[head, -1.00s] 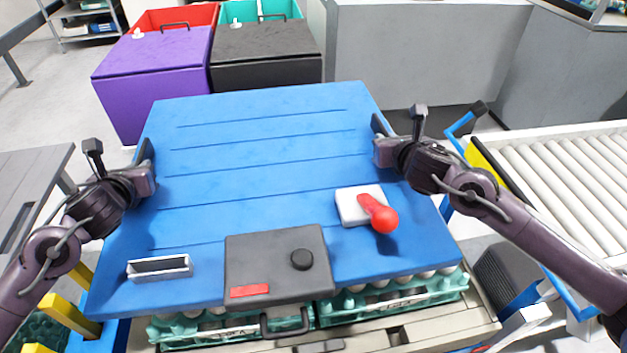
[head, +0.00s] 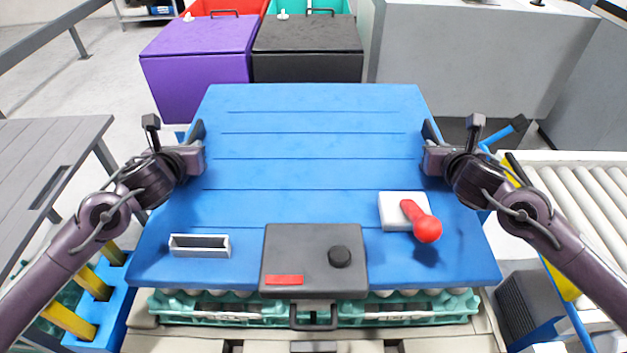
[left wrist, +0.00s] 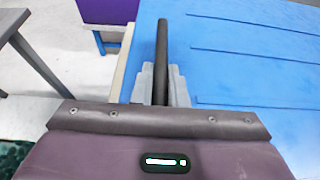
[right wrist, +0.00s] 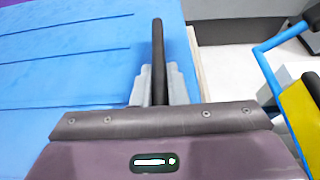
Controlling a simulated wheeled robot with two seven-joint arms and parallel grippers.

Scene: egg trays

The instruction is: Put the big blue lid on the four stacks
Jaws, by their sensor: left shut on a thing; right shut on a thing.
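The big blue lid (head: 300,175) lies about level across the middle of the head view, over the egg tray stacks. My left gripper (head: 198,142) is shut on its left edge, which also shows in the left wrist view (left wrist: 240,70). My right gripper (head: 430,142) is shut on its right edge, seen too in the right wrist view (right wrist: 60,75). Teal trays with eggs (head: 400,308) show below the lid's front edge; the rear stacks are hidden. The lid overhangs the front trays by similar amounts left and right. I cannot tell whether it touches them.
A dark grey panel with a knob (head: 312,250), a white block with a red knob (head: 396,212) and a white holder (head: 200,246) appear over the lid. Purple (head: 200,65) and black (head: 307,60) boxes stand behind. A roller conveyor (head: 590,200) is right, a grey table (head: 40,165) left.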

